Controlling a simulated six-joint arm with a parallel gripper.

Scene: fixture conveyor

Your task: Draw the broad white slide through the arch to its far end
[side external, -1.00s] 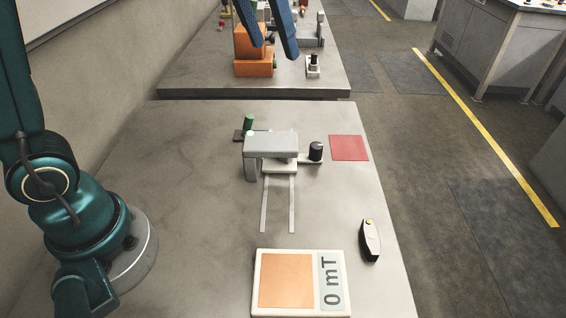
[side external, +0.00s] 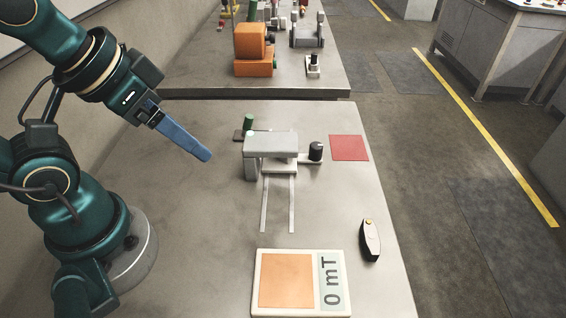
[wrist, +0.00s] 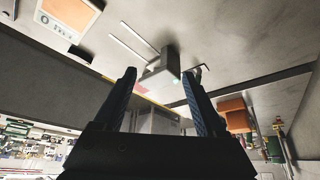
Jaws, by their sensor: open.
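The broad white slide (side external: 281,168) shows as a pale plate at the front of the grey arch (side external: 271,141), over the far end of two pale rails (side external: 277,205). The arch hides the rest of it. A black round knob (side external: 316,150) stands at the arch's right on a light strip; I cannot tell whether this joins the slide. My gripper (side external: 207,156), with blue fingers, is in the air left of the arch, apart from it. In the wrist view the fingers are spread and empty (wrist: 159,74), with the arch (wrist: 163,66) beyond them.
A green post (side external: 249,123) with a dark base stands behind the arch's left. A red square (side external: 349,148) lies to the right. A meter with an orange plate (side external: 286,280) reading 0 mT and a small black device (side external: 370,241) are nearer. The table's left middle is clear.

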